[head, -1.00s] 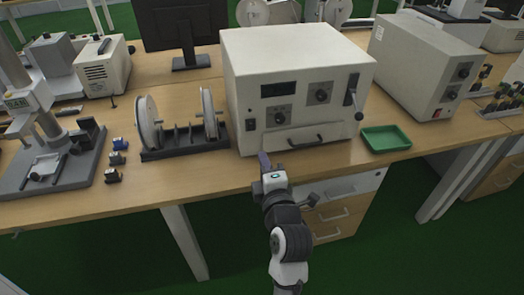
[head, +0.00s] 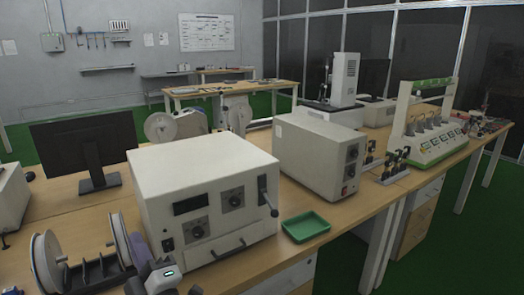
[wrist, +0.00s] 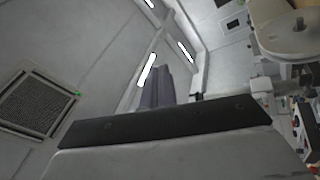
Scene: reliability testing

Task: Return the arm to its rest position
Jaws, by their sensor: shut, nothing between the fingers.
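My gripper (head: 124,238) is at the bottom left of the head view, in front of the spool rack and left of the white instrument box. Its grey fingers show upright and are shut with nothing between them. In the wrist view the fingers (wrist: 153,88) stand together in front of ceiling panels and strip lights, so my gripper points upward. Most of my arm is below the edge of the head view.
The white instrument box (head: 205,180) with knobs and a side lever stands close by on the bench. A spool rack (head: 95,270) is at the left. A green tray (head: 305,226) lies right of the box. A second box (head: 318,155) and a monitor (head: 85,150) stand behind.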

